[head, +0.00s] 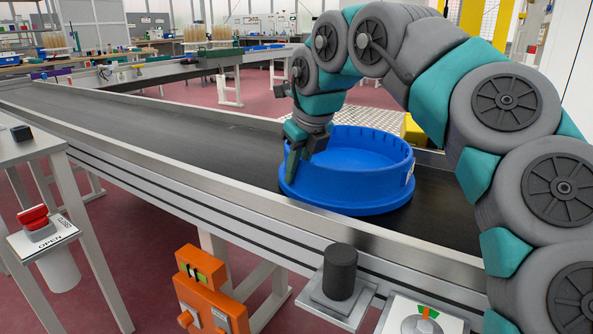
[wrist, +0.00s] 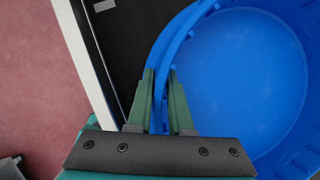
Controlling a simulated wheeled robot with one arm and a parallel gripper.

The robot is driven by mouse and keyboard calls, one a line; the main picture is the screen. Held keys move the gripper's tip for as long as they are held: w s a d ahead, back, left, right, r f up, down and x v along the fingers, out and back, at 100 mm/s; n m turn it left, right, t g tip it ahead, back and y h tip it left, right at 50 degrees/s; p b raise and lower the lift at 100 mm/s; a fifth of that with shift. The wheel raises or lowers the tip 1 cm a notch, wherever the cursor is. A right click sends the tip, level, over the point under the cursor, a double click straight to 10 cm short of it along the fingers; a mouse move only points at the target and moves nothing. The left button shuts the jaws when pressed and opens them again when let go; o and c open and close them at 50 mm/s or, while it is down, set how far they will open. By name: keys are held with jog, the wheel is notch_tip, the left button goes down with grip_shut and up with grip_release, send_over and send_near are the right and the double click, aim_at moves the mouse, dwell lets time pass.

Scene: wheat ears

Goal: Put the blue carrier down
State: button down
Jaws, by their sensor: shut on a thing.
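The blue carrier (head: 362,173) is a round, open tub with a wide base rim. In the head view it appears upright on the dark conveyor belt (head: 165,137); I cannot tell whether its base touches the belt. My gripper (head: 297,165) is at its left side, pointing down. In the wrist view the two green fingers of my gripper (wrist: 160,90) straddle the wall of the blue carrier (wrist: 245,85), one outside and one inside. They are shut on the wall. The inside of the tub looks empty.
Metal rails edge the belt on both sides. An orange control box (head: 210,295), a black cylinder (head: 340,270) and a dial panel (head: 420,318) sit along the near side. A red lever (head: 36,220) marked OPEN is at the left. The belt left of the carrier is clear.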

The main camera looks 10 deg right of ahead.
jog(key=c, duration=0.8)
grip_release()
jog(key=shift+f, duration=0.1)
jog(key=shift+c, duration=0.2)
jog(key=p+v, duration=0.2)
jog(key=v, duration=1)
